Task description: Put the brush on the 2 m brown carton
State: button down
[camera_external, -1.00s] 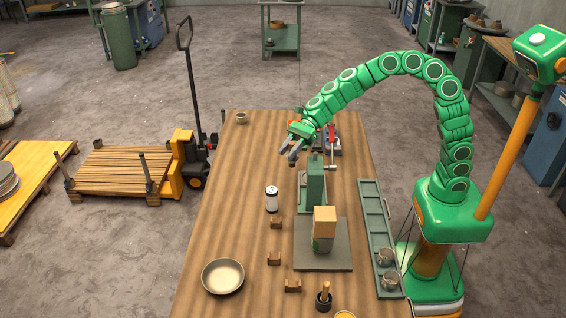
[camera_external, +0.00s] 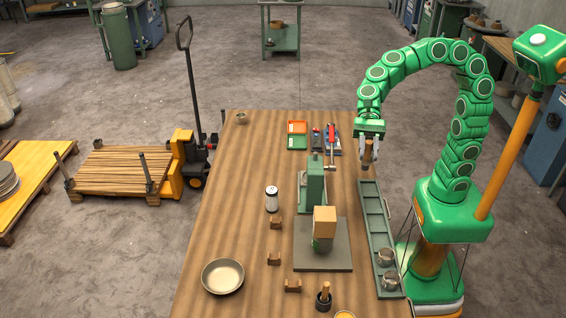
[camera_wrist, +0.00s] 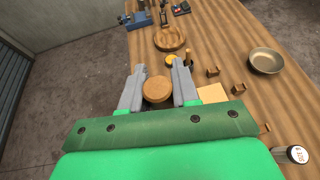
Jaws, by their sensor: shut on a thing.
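My gripper (camera_external: 369,150) is shut on a brown wooden cylinder (camera_external: 367,155), held upright above the table's right edge, beyond the green tray. In the wrist view its round wooden end (camera_wrist: 157,89) shows between the two grey fingers (camera_wrist: 157,88). I cannot tell whether this piece is the brush. Its lower end is free in the air. A tan box (camera_external: 325,214), which looks like the carton, sits on a grey plate (camera_external: 336,262) in the middle of the table. Its top shows right of the fingers in the wrist view (camera_wrist: 212,93).
A green press-like tool (camera_external: 315,180) stands behind the box. A long green tray (camera_external: 374,215) runs along the right edge. The left tabletop is mostly clear.

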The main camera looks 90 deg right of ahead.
jog(key=shift+s+a, duration=0.1)
jog(key=shift+s, duration=0.1)
jog(key=shift+w+a, duration=0.15)
jog(key=shift+w+a+f, duration=1.05)
jog(key=shift+w+f, duration=0.9)
jog(key=shift+f, duration=0.15)
jog(key=shift+w+a+f, duration=1.05)
jog(key=shift+w+f, duration=0.95)
jog(key=shift+f, duration=0.15)
jog(key=shift+w+a+f, duration=1.05)
jog(key=shift+w+f, duration=0.9)
jog(key=shift+f, duration=0.15)
jog(key=shift+f, duration=0.15)
jog(key=c, duration=0.8)
grip_release()
jog(key=shift+c, duration=0.2)
